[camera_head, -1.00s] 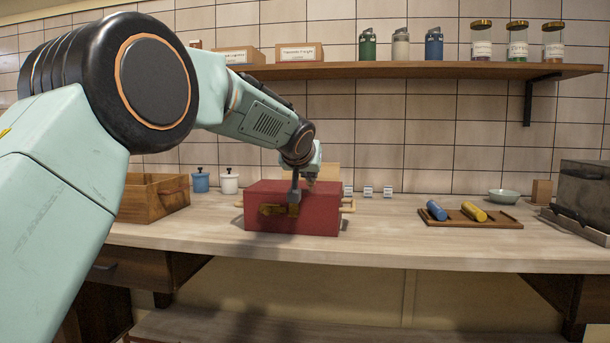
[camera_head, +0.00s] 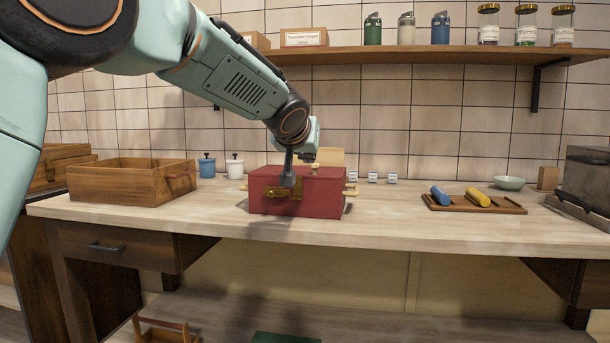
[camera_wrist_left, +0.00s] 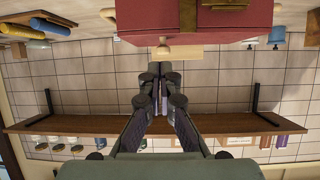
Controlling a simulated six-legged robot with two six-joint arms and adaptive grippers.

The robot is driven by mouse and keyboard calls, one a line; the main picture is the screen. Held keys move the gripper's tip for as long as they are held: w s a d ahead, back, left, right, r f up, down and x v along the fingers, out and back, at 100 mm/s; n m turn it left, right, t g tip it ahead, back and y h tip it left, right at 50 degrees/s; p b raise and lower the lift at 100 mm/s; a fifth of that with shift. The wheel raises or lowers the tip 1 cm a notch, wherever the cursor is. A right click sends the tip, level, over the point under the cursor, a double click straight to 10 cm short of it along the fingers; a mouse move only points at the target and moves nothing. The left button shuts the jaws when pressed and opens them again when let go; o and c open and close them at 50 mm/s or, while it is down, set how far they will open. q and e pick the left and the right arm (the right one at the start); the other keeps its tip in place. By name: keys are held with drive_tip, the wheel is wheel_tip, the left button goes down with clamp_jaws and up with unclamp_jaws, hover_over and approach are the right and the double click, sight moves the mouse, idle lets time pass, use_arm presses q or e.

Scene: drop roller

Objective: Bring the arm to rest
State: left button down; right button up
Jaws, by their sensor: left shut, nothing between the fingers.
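My left arm comes in from the left in the head view. Whether the fingers touch the box cannot be told. In the left wrist view the picture is upside down; the closed fingers (camera_wrist_left: 160,80) show at the middle, with the red box (camera_wrist_left: 210,22) at the top and a light wooden knob (camera_wrist_left: 177,52) beside the fingertips. My right gripper is not in view.
An open wooden crate (camera_head: 130,182) stands left on the workbench (camera_head: 400,225), near blue and white canisters (camera_head: 235,168). A wooden tray (camera_head: 474,204) holds blue and yellow rollers at the right. A shelf (camera_head: 420,68) with bottles and jars hangs above.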

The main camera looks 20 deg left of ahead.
use_arm(q)
drive_tip(key=s, duration=0.1)
drive_tip(key=s+b, duration=0.1)
drive_tip(key=f, duration=0.1)
drive_tip(key=shift+s+d+f, duration=0.1)
drive_tip(key=shift+s+d, duration=0.2)
drive_tip(key=shift+s, duration=0.1)
